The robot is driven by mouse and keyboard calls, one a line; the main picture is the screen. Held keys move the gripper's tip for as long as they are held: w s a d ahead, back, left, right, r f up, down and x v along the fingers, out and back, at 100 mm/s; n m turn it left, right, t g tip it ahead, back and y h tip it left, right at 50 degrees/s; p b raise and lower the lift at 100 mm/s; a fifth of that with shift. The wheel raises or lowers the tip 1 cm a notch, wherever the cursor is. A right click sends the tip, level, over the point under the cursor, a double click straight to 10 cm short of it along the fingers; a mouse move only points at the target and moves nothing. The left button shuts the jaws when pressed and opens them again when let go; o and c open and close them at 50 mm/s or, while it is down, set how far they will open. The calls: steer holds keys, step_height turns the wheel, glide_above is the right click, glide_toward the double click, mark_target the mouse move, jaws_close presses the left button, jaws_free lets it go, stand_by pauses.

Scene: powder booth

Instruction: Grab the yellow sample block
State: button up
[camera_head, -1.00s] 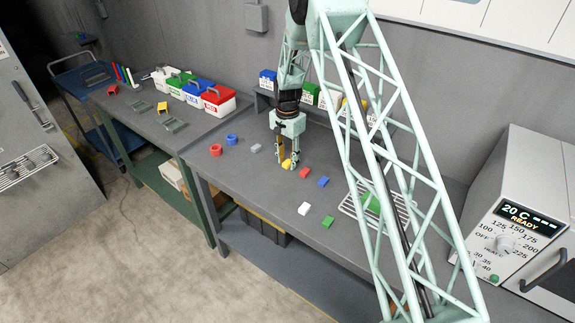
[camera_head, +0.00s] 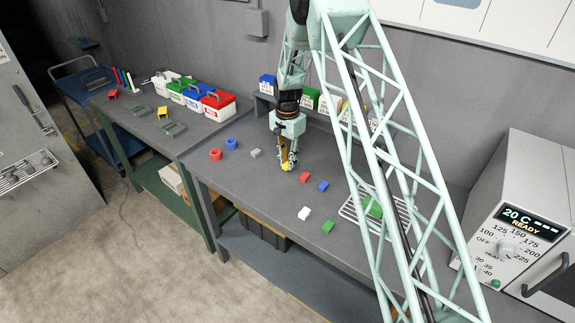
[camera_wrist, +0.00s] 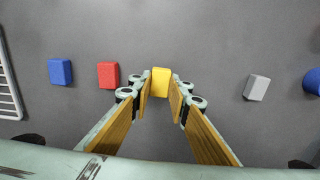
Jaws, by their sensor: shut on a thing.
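The yellow sample block (camera_wrist: 160,82) is between the fingertips of my gripper (camera_wrist: 160,95) in the wrist view, with a pad touching it on each side. In the head view my gripper (camera_head: 288,167) points down at the grey bench top, and a little of the yellow block (camera_head: 286,168) shows at its tips. The gripper is shut on the block. The block appears at or very near the bench surface; I cannot tell whether there is a gap below it.
A red block (camera_head: 305,177), a blue block (camera_head: 323,186) and a grey block (camera_head: 255,153) lie nearby. White (camera_head: 304,213) and green (camera_head: 328,224) blocks lie toward the front edge. A wire rack (camera_head: 352,212) and an oven (camera_head: 515,225) stand to the right.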

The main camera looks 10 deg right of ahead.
steer(key=shift+r, duration=0.95)
steer(key=s, duration=0.5)
steer(key=s+r+b, duration=0.1)
steer(key=s, duration=0.4)
steer(key=s+b, duration=0.1)
steer(key=s, duration=0.5)
steer(key=shift+a+r, duration=0.2)
steer(key=shift+a, duration=0.05)
steer(key=shift+s, duration=0.15)
